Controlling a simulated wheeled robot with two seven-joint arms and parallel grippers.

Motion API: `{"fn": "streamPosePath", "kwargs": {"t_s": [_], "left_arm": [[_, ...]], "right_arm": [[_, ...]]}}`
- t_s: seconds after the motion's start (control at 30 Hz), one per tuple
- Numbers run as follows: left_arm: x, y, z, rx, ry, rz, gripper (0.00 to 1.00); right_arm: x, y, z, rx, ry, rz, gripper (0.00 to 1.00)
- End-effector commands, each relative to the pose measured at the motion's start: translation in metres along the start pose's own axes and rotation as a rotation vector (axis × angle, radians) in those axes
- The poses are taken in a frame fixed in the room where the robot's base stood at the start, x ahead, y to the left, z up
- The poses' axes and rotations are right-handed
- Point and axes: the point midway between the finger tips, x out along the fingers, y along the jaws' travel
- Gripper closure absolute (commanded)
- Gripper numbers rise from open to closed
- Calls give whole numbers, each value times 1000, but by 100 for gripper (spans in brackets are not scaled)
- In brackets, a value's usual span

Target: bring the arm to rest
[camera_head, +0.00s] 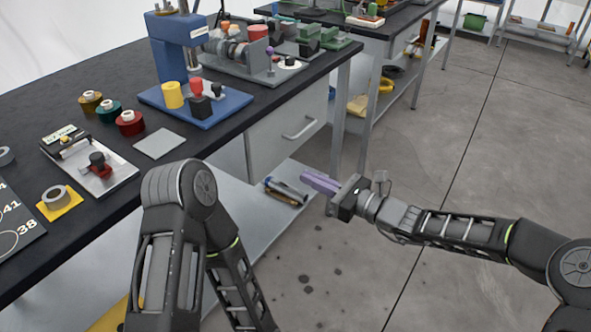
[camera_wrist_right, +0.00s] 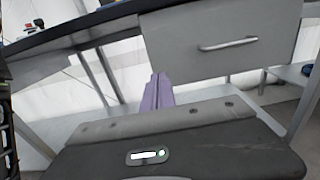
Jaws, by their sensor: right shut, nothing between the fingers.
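My right gripper (camera_head: 306,177) has purple fingers, which are shut with nothing between them. It hangs in the open air off the front of the workbench (camera_head: 235,160), below the height of its top, and points left toward the bench. In the right wrist view the shut purple fingers (camera_wrist_right: 158,92) stand in front of the bench's drawer (camera_wrist_right: 225,45). No contact with the bench shows. My left arm is bent in front of the bench in the head view, and its gripper is out of the frame.
On the bench stand a blue press (camera_head: 185,60), a yellow cylinder (camera_head: 172,95), several tape rolls (camera_head: 129,122) and a grey plate (camera_head: 160,143). Tools (camera_head: 285,191) lie on the lower shelf near the right gripper. The concrete floor (camera_head: 450,150) to the right is clear.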

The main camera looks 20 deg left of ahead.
Motion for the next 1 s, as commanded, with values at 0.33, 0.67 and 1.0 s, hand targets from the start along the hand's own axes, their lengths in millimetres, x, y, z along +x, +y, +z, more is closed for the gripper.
{"fn": "streamPosePath", "kwargs": {"t_s": [0.33,0.67,1.0], "left_arm": [[0,0,0,0,0,0,18],[0,0,0,0,0,0,18],[0,0,0,0,0,0,18]], "right_arm": [[-7,0,0,0,1,0,100],[-7,-2,-4,-23,16,-7,100],[-44,54,-145,-411,449,169,100]]}}
